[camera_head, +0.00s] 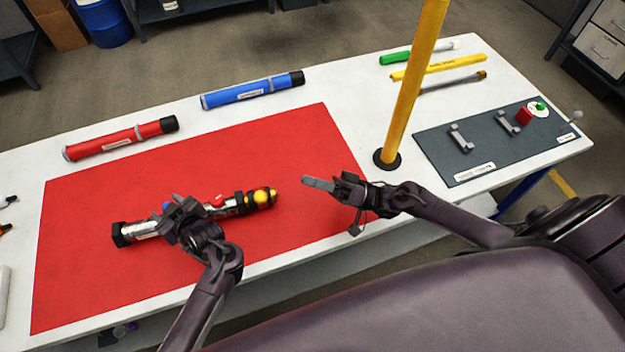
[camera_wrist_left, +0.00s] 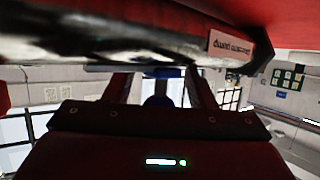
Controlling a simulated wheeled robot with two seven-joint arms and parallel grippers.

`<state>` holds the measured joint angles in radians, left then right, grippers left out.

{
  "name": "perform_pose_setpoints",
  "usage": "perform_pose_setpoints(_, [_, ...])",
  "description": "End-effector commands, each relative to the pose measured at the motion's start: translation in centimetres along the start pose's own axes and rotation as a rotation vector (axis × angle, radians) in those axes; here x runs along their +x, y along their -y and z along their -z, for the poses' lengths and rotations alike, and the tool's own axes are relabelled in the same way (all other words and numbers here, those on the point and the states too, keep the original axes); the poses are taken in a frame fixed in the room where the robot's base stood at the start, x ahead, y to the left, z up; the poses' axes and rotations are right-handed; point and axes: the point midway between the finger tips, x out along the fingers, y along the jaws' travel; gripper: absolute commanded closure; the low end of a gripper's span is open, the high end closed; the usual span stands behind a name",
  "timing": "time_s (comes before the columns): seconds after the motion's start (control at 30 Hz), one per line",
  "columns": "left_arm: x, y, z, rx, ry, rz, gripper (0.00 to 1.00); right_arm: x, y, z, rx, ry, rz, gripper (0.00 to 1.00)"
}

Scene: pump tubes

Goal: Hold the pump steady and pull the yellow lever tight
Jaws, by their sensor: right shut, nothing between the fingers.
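The pump, a silver tube with black fittings (camera_head: 143,231), lies tilted across the red mat (camera_head: 95,275). Its right end carries yellow parts (camera_head: 263,198), and a small red part (camera_head: 217,200) sits near the middle. I cannot tell which yellow part is the lever. My left gripper (camera_head: 180,214) is at the pump's middle and hides part of it. In the left wrist view the pump's tube (camera_wrist_left: 130,45) crosses the fingertips; whether they grip it is unclear. My right gripper (camera_head: 318,184) is shut and empty, right of the yellow end and apart from it.
A red tube (camera_head: 115,140) and a blue tube (camera_head: 250,91) lie behind the mat. A yellow post (camera_head: 411,80) stands right of it. A dark panel (camera_head: 480,165) with brackets and several thin tools, including a yellow one (camera_head: 438,68), are at the right. The mat's front is clear.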

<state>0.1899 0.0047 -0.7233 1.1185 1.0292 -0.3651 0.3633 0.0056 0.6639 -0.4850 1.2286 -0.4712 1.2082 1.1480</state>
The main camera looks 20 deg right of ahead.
Motion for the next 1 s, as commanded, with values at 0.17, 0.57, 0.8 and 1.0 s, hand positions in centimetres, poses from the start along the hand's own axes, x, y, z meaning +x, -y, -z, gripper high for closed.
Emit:
perform_pose_setpoints(0.17, [0.0, 0.0, -0.1, 0.001, 0.002, 0.000, 0.49, 0.0, 0.0, 0.0, 0.000, 0.000, 0.000, 1.00])
perform_pose_setpoints(0.57, [-5.0, -0.1, -0.3, -0.002, 0.007, -0.003, 0.49, 0.0, 0.0, 0.0, 0.000, 0.000, 0.000, 1.00])
perform_pose_setpoints(0.8, [-7.6, 1.8, -1.2, -0.005, -0.008, 0.026, 0.49, 0.0, 0.0, 0.0, 0.000, 0.000, 0.000, 1.00])
perform_pose_setpoints(1.0, [-7.3, 5.2, -3.1, -0.028, -0.038, 0.071, 0.49, 0.0, 0.0, 0.0, 0.000, 0.000, 0.000, 1.00])
